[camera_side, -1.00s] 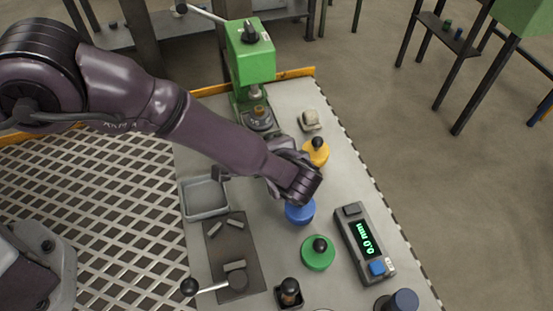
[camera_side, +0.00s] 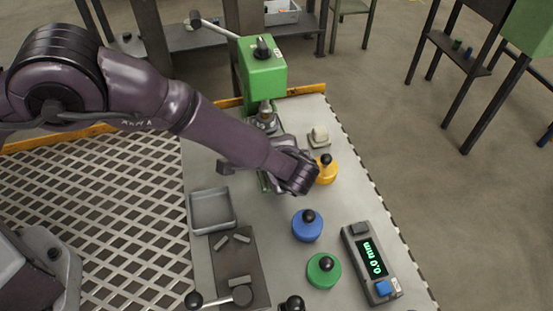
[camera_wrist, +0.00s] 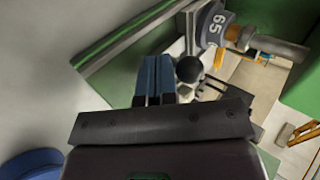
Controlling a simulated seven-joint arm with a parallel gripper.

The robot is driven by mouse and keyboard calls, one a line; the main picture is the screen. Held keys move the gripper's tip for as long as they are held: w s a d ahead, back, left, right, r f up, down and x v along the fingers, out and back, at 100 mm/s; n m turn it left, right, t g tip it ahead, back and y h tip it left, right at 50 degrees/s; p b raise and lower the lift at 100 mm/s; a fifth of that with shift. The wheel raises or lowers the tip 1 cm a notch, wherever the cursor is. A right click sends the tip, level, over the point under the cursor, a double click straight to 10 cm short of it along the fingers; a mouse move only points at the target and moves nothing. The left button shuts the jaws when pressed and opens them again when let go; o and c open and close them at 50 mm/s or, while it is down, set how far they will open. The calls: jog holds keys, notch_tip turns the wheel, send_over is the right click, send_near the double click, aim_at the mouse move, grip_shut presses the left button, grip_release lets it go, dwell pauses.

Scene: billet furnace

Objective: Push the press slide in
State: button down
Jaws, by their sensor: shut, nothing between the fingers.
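The green press (camera_side: 263,72) stands at the back of the table in the side view, partly hidden low down by my arm. In the wrist view its light metal slide (camera_wrist: 190,35) carries a black ball knob (camera_wrist: 188,69), beside a grey ring marked 65 (camera_wrist: 213,24). My gripper (camera_wrist: 154,68) has its blue fingers shut with nothing between them. The fingertips are just left of the knob in the wrist view; I cannot tell whether they touch it. In the side view my wrist hides the fingers and most of the slide.
A yellow knobbed weight (camera_side: 326,172) stands close to my wrist, with a blue one (camera_side: 307,229) and a green one (camera_side: 323,272) nearer. A digital gauge (camera_side: 371,262) reads 0.0 mm. A grey tray (camera_side: 232,205) lies left. Bare tabletop lies between tray and blue weight.

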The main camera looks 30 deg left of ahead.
jog(key=shift+m+g, duration=0.5)
jog(key=shift+m, duration=0.1)
jog(key=s+d+r, duration=0.1)
jog(key=s, duration=0.1)
jog(key=s+d+r, duration=0.1)
jog(key=s+r, duration=0.1)
jog(key=s+d+r, duration=0.2)
jog(key=s, duration=0.1)
jog(key=shift+d, duration=0.1)
jog(key=shift+s+a+r+g, duration=0.15)
jog(key=shift+s+a+g, duration=0.35)
jog(key=shift+s, duration=0.45)
jog(key=s+a+r+n+h, duration=0.2)
jog(key=s+a+r, duration=0.3)
jog(key=a+r, duration=0.4)
jog(key=s+a+r+n+h, duration=0.2)
jog(key=s+a+r+n, duration=0.2)
jog(key=a+r, duration=0.5)
jog(key=s+a+r+n+t+h, duration=0.1)
jog(key=s+a+r+n, duration=0.3)
jog(key=s+a+r, duration=0.4)
jog(key=a+h, duration=0.1)
jog(key=a, duration=0.1)
jog(key=shift+s+a+r+h, duration=0.2)
jog(key=shift+a+r+h, duration=0.1)
jog(key=shift+r, duration=0.1)
